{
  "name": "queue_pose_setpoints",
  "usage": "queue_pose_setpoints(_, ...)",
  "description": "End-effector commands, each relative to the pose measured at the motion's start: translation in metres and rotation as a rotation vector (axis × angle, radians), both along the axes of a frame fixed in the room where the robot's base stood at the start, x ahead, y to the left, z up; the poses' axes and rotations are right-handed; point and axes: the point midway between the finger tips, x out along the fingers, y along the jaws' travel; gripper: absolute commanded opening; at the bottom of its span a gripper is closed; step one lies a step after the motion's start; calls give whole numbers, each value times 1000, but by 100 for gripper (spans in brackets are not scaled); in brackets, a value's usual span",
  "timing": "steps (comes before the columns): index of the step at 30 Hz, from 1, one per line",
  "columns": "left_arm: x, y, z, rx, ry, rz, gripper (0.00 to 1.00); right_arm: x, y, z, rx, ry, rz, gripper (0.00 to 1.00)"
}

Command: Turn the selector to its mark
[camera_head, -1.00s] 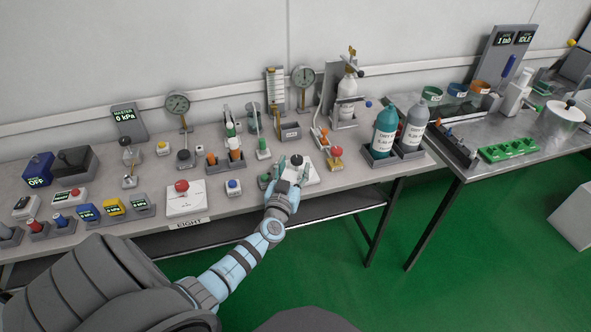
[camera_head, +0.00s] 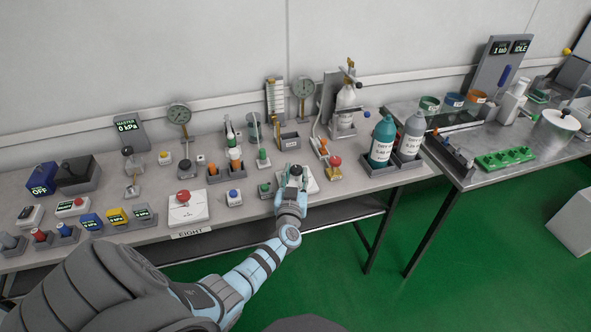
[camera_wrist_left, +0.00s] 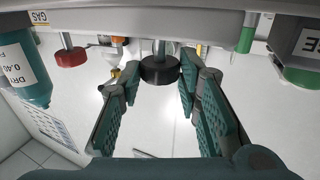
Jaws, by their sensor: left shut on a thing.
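The selector is a black round knob (camera_head: 296,170) on a white plate (camera_head: 312,183) near the front edge of the bench. My left gripper (camera_head: 291,176) reaches it from the front and is shut on the knob. In the left wrist view the black knob (camera_wrist_left: 159,72) sits between the two teal-padded fingertips (camera_wrist_left: 160,78). The gripper hides much of the plate, and I cannot make out the mark or the knob's pointer. My right gripper is not in view.
A small green button box (camera_head: 265,190) stands just left of the gripper. A white box with a red button (camera_head: 187,208) is farther left.

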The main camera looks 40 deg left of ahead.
Motion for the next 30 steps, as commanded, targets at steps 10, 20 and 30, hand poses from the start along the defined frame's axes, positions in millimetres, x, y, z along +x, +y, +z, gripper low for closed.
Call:
queue_pose_setpoints(10,0,-1,-1,1,0,21,36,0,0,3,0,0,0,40)
queue_pose_setpoints(20,1,-2,0,1,0,20,50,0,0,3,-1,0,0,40)
queue_pose_setpoints(30,-45,-31,-2,-3,1,20,50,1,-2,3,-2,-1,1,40)
